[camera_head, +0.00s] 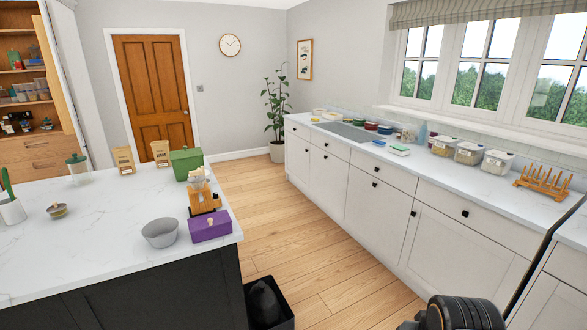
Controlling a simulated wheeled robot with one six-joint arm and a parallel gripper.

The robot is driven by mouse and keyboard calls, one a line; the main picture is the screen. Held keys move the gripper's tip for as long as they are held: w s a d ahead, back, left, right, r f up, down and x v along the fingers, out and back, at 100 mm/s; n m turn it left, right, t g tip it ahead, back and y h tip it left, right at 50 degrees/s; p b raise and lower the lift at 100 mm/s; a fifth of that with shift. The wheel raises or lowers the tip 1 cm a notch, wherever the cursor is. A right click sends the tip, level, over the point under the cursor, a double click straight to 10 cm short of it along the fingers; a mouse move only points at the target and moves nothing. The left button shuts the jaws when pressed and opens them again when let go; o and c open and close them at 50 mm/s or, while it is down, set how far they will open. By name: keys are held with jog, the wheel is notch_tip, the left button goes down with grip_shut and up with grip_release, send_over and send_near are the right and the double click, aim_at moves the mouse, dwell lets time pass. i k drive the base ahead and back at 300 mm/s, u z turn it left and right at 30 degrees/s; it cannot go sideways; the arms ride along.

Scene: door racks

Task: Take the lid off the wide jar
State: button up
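A clear jar (80,174) with a dark green knobbed lid (76,159) on top stands near the far left of the white island. It is the plainest lidded jar in view, but I cannot tell for sure that it is the wide jar. A small low round item (57,210) with a knob lies nearer on the island; I cannot tell whether it is a lidded pot or a loose lid. My gripper's fingers do not show; only a dark ribbed part of my arm shows at the bottom right.
The island (100,240) also holds a grey bowl (160,234), a purple box (209,227), a green box (186,163) and a utensil pot (11,211). The right counter (460,182) carries several tubs and a wooden rack (543,181). Wooden floor (290,235) lies clear between them. A black bin (268,303) stands beside the island.

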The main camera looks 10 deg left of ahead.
aim_at(75, 160)
jog(key=i, duration=3.95)
jog(key=u, duration=1.85)
jog(key=i, duration=4.9)
jog(key=u, duration=2.8)
jog(key=i, duration=0.7)
jog(key=u, duration=0.05)
